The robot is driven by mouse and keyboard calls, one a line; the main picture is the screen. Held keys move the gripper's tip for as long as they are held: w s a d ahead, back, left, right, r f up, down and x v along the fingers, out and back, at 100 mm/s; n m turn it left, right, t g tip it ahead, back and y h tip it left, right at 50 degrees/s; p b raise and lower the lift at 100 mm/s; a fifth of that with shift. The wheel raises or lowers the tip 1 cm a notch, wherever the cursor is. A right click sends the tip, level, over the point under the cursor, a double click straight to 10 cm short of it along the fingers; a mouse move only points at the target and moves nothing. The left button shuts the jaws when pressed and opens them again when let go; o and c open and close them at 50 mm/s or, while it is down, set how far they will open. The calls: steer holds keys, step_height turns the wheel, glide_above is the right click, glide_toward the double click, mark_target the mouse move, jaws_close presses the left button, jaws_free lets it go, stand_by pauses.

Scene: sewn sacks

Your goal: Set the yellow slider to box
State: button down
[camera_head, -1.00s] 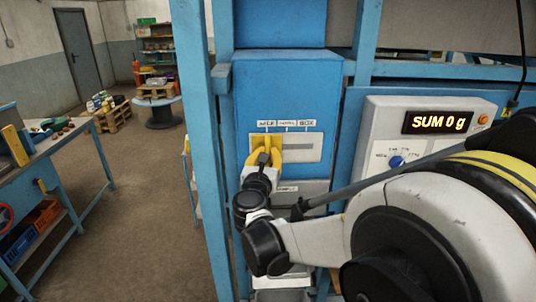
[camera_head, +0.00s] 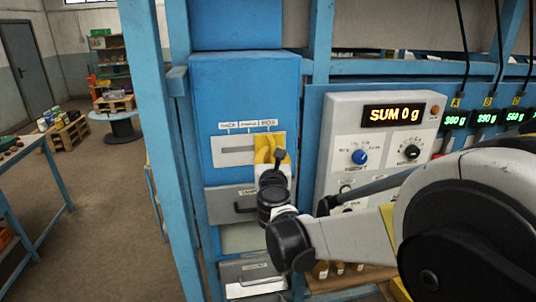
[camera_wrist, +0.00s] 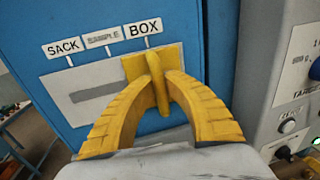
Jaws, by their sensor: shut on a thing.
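The yellow slider (camera_wrist: 136,68) sits at the right end of its grey slotted plate (camera_wrist: 62,78) on the blue cabinet, under the BOX label (camera_wrist: 144,30). The SACK label (camera_wrist: 64,48) is at the left end, with a middle label between them. My gripper (camera_wrist: 155,85) has its yellow fingers closed on the slider's upright handle. In the head view my gripper (camera_head: 271,156) covers part of the slider (camera_head: 262,140), and the empty slot (camera_head: 230,150) shows to the left.
A white control panel (camera_head: 375,150) with a "SUM 0 g" display and knobs stands right of the cabinet, close to my arm. A blue frame post (camera_head: 150,110) is to the left. Drawers with handles (camera_head: 235,205) are below the slot.

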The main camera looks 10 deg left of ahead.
steer(key=c, duration=1.6)
jaws_free()
steer(key=shift+d, duration=0.15)
steer(key=shift+c, duration=0.2)
steer(key=shift+o, duration=1.1)
steer(key=shift+w+d, duration=0.1)
steer(key=shift+d, duration=0.1)
steer(key=shift+a, duration=0.15)
steer(key=shift+s, duration=0.3)
steer(key=s+d, duration=0.1)
steer(key=s, duration=1)
steer(key=shift+s+d, duration=0.2)
steer(key=shift+d, duration=0.1)
